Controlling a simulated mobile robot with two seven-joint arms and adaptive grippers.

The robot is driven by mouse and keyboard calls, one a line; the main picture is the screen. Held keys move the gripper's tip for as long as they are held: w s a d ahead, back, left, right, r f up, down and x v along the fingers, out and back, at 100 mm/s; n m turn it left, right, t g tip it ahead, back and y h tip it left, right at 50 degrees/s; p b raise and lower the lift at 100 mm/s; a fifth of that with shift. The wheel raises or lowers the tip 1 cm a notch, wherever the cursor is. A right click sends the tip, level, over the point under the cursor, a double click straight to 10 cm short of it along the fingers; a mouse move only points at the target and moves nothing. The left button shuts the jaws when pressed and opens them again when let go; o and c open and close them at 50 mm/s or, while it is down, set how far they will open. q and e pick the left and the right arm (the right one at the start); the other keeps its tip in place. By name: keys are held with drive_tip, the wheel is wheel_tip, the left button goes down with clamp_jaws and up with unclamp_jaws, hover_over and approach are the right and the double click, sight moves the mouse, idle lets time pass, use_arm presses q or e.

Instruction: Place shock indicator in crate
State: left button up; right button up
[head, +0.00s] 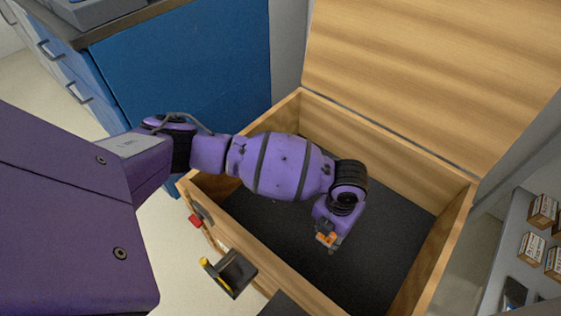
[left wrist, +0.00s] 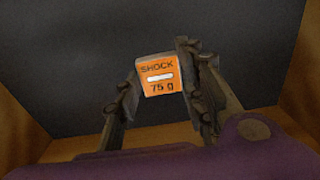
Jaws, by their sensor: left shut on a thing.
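The shock indicator (left wrist: 158,75) is a small orange tag with a white bar, reading "SHOCK" and "75 g". My left gripper (left wrist: 160,92) is shut on it, with one finger at each side. In the head view the orange tag (head: 326,239) shows at the tip of my left gripper (head: 328,246), inside the outline of the open wooden crate (head: 250,249). The crate has a dark floor, and its lid stands raised behind. I cannot tell how far the tag is above the floor. My right gripper is not in view.
The raised lid (head: 430,75) stands at the back right. A blue cabinet (head: 185,85) is at the back left. A grey shelf (head: 505,265) with several small boxes is at the right. The crate floor (head: 375,255) around the gripper looks clear.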

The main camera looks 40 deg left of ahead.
use_arm(q)
drive_tip(key=shift+w+a+f+b, duration=0.3)
drive_tip(key=shift+w+a+f, duration=0.1)
drive_tip(key=shift+a+f, duration=0.25)
drive_tip(key=f, duration=0.1)
drive_tip(key=f+b, duration=0.1)
drive_tip(key=f, duration=0.2)
drive_tip(key=shift+w+a+b, duration=0.25)
drive_tip(key=shift+a+b, duration=0.1)
drive_tip(key=shift+b, duration=0.05)
drive_tip(key=shift+f, duration=0.25)
drive_tip(key=shift+r, duration=0.1)
drive_tip(key=o, duration=0.9)
drive_tip(key=shift+w, duration=0.1)
drive_tip(key=shift+c, duration=0.2)
